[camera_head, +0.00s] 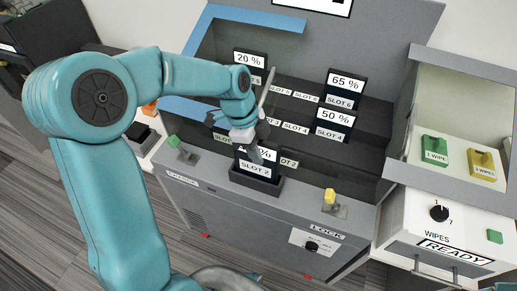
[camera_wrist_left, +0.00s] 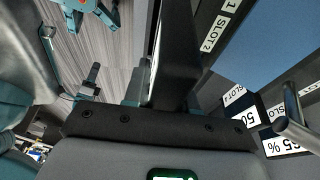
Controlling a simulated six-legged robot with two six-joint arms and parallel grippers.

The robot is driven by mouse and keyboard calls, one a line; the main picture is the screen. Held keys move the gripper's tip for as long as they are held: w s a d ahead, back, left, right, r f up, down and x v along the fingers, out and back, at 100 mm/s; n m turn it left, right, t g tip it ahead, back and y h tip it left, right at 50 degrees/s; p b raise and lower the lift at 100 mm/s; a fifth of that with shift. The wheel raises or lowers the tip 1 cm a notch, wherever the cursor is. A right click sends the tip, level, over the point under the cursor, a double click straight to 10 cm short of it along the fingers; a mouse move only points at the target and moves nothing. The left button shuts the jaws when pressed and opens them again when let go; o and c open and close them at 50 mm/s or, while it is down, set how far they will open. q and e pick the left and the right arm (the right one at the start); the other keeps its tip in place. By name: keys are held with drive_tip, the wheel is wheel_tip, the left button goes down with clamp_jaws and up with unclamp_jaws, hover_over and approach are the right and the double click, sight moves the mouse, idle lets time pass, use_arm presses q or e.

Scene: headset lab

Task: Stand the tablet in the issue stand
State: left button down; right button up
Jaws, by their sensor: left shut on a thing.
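The tablet (camera_head: 249,165) is a dark slab with a white percent sign and a "SLOT 2" label, its top partly hidden by my left gripper. My left gripper (camera_head: 257,150) comes down from above and is shut on the tablet's upper part. The issue stand (camera_head: 257,187) is a black holder on the front ledge of the grey cabinet. The tablet's lower edge is at the stand, roughly upright; I cannot tell if it is fully seated. In the left wrist view a dark slab, probably the tablet (camera_wrist_left: 177,55), rises edge-on. My right gripper is not in view.
Behind the stand, a cabinet with a glass front holds tablets reading 20 % (camera_head: 249,60), 65 % (camera_head: 346,82) and 50 % (camera_head: 335,119) in labelled slots. A yellow lever (camera_head: 330,197) and a green lever (camera_head: 174,141) flank the stand. A wipes box (camera_head: 435,225) stands right.

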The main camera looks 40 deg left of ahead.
use_arm(q)
drive_tip(key=shift+f+b, duration=0.9)
drive_tip(key=shift+f, duration=0.25)
drive_tip(key=c, duration=0.8)
unclamp_jaws()
drive_tip(key=shift+c, duration=0.2)
drive_tip(key=p+v, duration=0.1)
drive_tip(key=v, duration=1.5)
drive_tip(key=shift+r+p, duration=0.2)
drive_tip(key=shift+p, duration=0.1)
drive_tip(key=shift+s, duration=0.1)
